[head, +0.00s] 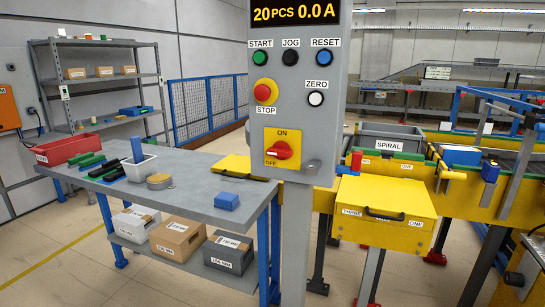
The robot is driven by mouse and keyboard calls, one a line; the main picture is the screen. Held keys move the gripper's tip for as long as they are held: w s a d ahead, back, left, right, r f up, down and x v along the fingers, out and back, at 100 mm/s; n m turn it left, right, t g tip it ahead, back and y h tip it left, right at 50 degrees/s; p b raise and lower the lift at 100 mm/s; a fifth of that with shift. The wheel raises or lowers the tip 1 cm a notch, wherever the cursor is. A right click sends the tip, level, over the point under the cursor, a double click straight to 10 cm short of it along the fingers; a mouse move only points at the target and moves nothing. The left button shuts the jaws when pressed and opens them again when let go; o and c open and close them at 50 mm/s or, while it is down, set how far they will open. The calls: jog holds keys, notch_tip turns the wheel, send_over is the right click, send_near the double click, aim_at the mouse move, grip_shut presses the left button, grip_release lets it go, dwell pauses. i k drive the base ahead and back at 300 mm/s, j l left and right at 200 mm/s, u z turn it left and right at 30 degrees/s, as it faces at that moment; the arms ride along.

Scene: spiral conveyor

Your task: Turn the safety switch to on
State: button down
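The safety switch (282,150) is a red rotary knob on a yellow plate, low on the grey control panel (340,60). The plate reads ON at the top and OFF at the lower left. The knob's handle lies roughly level, with its white mark at the left end, near the OFF label and away from ON. My gripper is not in view, and nothing touches the switch.
Above the switch are the STOP button (265,92), the ZERO button (316,99) and a row of buttons under a lit display (296,14). A workbench (200,197) stands left, a yellow box (385,207) right. Open space lies before the panel.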

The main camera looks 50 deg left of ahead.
aim_at(281, 150)
jog(key=u, duration=2.8)
jog(key=i+j+z, duration=0.2)
jog(key=i, duration=0.25)
jog(key=j, duration=0.1)
